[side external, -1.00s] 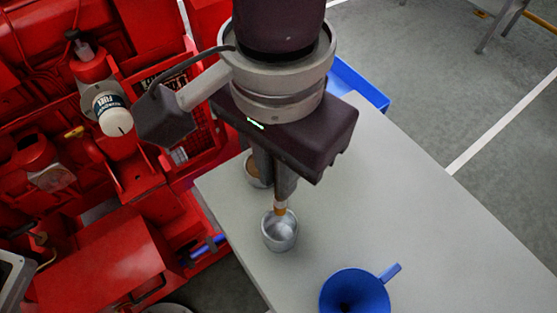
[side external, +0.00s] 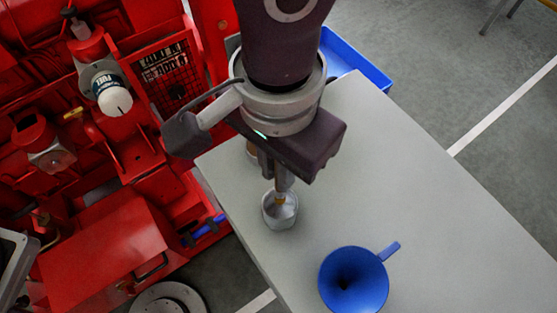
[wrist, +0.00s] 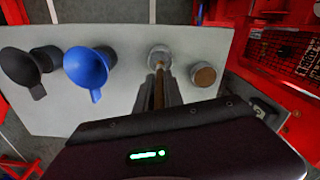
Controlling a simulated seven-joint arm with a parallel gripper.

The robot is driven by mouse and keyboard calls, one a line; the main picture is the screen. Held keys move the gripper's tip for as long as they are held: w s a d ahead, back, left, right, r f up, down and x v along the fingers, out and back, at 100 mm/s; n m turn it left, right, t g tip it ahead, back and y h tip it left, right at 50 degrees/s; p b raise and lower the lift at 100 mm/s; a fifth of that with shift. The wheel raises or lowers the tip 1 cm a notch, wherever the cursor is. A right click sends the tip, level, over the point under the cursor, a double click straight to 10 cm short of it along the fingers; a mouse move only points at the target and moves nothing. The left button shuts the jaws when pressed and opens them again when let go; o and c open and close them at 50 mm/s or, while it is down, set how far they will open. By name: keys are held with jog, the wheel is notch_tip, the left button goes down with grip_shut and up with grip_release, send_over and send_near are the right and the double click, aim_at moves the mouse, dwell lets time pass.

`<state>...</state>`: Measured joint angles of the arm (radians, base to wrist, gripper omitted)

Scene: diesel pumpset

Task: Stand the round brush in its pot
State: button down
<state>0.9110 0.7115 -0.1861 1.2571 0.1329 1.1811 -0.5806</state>
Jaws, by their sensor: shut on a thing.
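The round brush (wrist: 159,92) is held upright in my gripper (wrist: 160,100), and its tan part (side external: 280,199) shows just below the fingers in the side view. Its lower end overlaps the mouth of the silvery pot (side external: 280,218), which stands near the table edge. The tip appears inside the rim, but I cannot tell how deep it is or whether it touches the pot. The pot (wrist: 159,52) also shows in the wrist view, beyond the fingers. My gripper (side external: 283,184) is shut on the brush and hides most of it.
A brown-topped round container (wrist: 204,76) stands beside the pot. A blue funnel (side external: 355,285) and a dark funnel (wrist: 20,67) stand on the grey table (side external: 430,220). A blue tray (side external: 350,60) is behind. Red machinery (side external: 110,240) borders the table's left side.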

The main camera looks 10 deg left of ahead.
dwell(0.4)
jog(key=shift+f, duration=2.15)
jog(key=shift+f, duration=0.1)
jog(key=shift+f, duration=0.6)
jog(key=c, duration=1)
grip_release()
jog(key=shift+o, duration=0.2)
